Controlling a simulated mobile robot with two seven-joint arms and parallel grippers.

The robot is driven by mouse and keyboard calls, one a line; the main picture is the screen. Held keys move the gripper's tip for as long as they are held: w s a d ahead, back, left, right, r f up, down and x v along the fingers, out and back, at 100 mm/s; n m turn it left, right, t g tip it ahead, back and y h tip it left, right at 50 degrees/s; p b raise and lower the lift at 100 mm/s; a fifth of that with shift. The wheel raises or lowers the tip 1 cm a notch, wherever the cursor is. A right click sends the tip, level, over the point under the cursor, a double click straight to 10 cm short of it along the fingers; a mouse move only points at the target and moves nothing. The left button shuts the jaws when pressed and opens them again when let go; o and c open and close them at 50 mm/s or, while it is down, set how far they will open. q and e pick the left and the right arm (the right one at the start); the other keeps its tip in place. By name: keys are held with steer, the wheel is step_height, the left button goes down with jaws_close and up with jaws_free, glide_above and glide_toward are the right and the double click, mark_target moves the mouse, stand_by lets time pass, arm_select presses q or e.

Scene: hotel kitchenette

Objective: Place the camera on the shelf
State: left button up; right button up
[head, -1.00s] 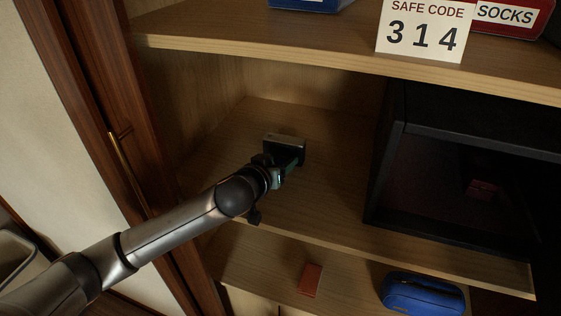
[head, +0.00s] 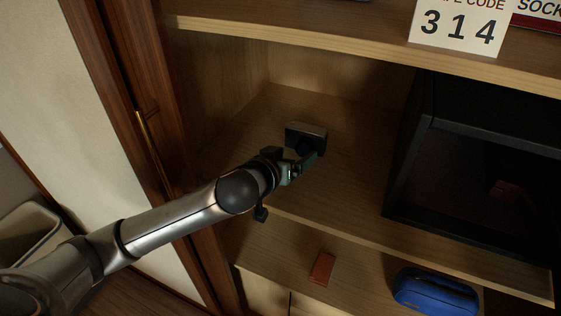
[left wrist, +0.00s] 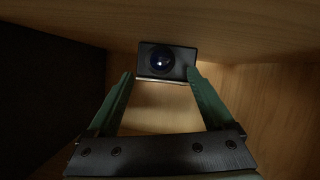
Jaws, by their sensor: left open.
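The camera (head: 317,131) is a small dark box with a lighter top. It stands on the middle wooden shelf (head: 350,185), towards the back left. In the left wrist view the camera (left wrist: 177,65) shows its round lens facing me. My left gripper (head: 303,162) is just in front of the camera, with its green fingers pointing at it. In the left wrist view the fingers (left wrist: 160,79) are spread apart and the space between them is empty. Their tips end near the camera's lower corners; I cannot tell whether they touch it. My right gripper is not in view.
A black open safe (head: 408,165) stands on the same shelf to the right, with a small red item (head: 503,190) inside. The lower shelf holds a red-brown block (head: 322,268) and a blue case (head: 436,292). The upper shelf (head: 330,45) carries a code sign (head: 459,28).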

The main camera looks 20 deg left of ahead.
arm_select(q)
steer(key=v, duration=0.7)
steer(key=shift+s+f, duration=0.1)
